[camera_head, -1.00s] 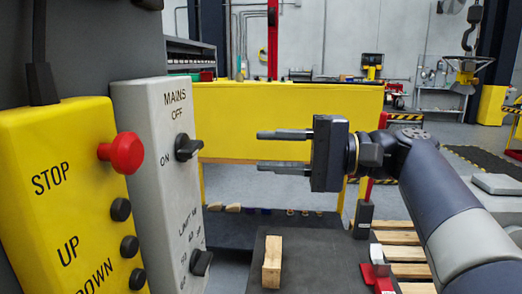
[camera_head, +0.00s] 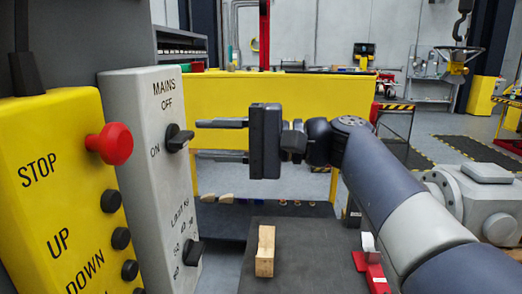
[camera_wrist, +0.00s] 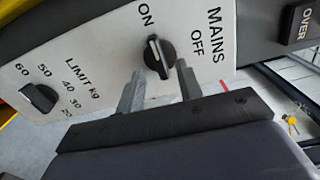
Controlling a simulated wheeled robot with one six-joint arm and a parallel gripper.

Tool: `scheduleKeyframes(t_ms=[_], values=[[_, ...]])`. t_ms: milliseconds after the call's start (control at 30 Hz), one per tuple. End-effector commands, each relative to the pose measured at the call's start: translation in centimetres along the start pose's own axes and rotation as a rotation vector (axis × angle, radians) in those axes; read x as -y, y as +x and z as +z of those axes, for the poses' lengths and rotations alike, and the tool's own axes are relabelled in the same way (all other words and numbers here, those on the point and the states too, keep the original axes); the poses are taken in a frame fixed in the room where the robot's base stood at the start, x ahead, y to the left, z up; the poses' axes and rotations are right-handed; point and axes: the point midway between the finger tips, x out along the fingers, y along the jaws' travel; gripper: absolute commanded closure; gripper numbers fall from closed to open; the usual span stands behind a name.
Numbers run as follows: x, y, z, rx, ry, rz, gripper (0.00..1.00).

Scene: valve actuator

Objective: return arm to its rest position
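My gripper (camera_head: 197,139) is open and empty, its two parallel fingers pointing left at the grey control box (camera_head: 150,200). In the head view the fingertips appear close to the black MAINS knob (camera_head: 178,138). In the wrist view the MAINS knob (camera_wrist: 154,57) lies just beyond the gap between the fingertips (camera_wrist: 158,75), and its white mark points toward ON. I cannot tell whether the fingers touch it. The arm reaches in from the lower right.
A yellow box (camera_head: 60,200) with a red STOP button (camera_head: 110,144) stands left of the grey box. A dark table (camera_head: 310,250) below carries a wooden block (camera_head: 265,252) and a red fixture (camera_head: 370,265). A yellow bench (camera_head: 310,105) stands behind.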

Motion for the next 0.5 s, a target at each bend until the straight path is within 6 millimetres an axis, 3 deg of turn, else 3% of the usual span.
scheduleKeyframes(t_ms=[200,500], values=[[0.0,2.3,0.0,0.001,-0.001,0.001,0.65],[0.0,2.8,0.0,0.0,0.01,0.0,0.65]])
